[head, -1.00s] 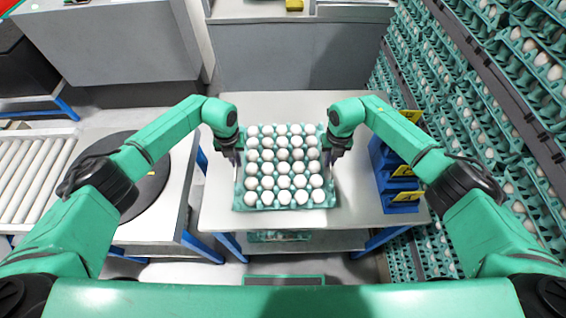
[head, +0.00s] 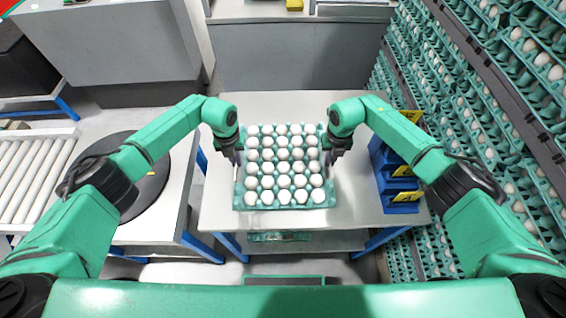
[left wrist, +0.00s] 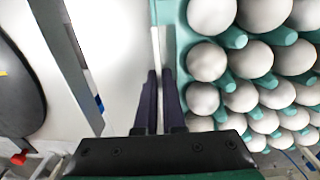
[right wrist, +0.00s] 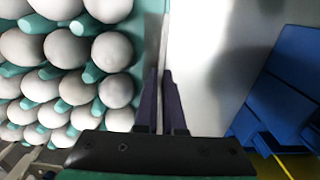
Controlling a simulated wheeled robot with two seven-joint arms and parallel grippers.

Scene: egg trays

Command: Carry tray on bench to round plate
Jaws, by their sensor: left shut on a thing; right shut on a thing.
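The green egg tray (head: 237,198), full of white eggs, is over the middle of the white bench (head: 215,215) in the head view. My left gripper (head: 236,158) is shut on the tray's left edge. My right gripper (head: 331,158) is shut on its right edge. The left wrist view shows the left fingers (left wrist: 160,80) closed at the tray's rim, and the right wrist view shows the right fingers (right wrist: 160,80) likewise. The tray looks level; I cannot tell whether it touches the bench. The round black plate (head: 150,205) lies on a white table at the left, partly hidden by my left arm.
Blue bins (head: 400,195) stand at the bench's right side. Racks of egg trays (head: 480,110) line the right. A roller conveyor (head: 30,165) is at the far left. A gap separates the bench from the plate's table (head: 180,215).

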